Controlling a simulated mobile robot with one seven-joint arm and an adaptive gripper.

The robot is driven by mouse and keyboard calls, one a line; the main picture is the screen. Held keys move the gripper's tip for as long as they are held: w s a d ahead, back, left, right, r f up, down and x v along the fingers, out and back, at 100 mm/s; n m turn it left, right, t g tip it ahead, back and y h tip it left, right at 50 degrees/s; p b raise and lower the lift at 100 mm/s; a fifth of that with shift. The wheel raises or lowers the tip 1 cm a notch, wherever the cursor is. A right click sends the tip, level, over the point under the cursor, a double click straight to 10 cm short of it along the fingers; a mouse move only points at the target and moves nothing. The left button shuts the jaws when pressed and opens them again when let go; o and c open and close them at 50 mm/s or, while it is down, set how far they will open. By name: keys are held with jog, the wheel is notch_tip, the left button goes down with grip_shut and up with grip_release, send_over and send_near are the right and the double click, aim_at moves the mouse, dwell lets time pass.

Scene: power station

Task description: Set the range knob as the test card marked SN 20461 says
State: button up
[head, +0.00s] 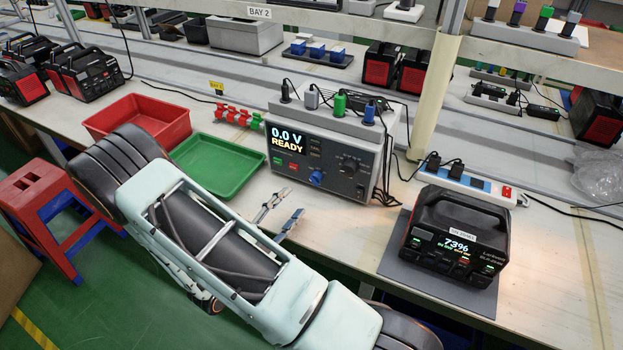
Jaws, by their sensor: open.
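The grey test unit (325,140) stands on the bench at centre; its screen reads "0.0 V READY". Its front has a black knob (347,167) ringed by small marks, probably the range knob, and a blue knob (316,178). I cannot read the marks or where the black knob points. I see no readable card marked SN 20461. My gripper (282,211) is open and empty, in front of and below the unit, apart from it.
A green tray (217,168) and a red tray (138,119) lie left of the unit. Coloured plugs and cables stand on its top. A power strip (466,180) lies behind the power station. A post (436,95) rises behind. A red and blue stool (50,215) stands at left.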

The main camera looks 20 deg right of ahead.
aim_at(315, 179)
jog(key=x, duration=1)
jog(key=shift+s, duration=0.1)
grip_shut()
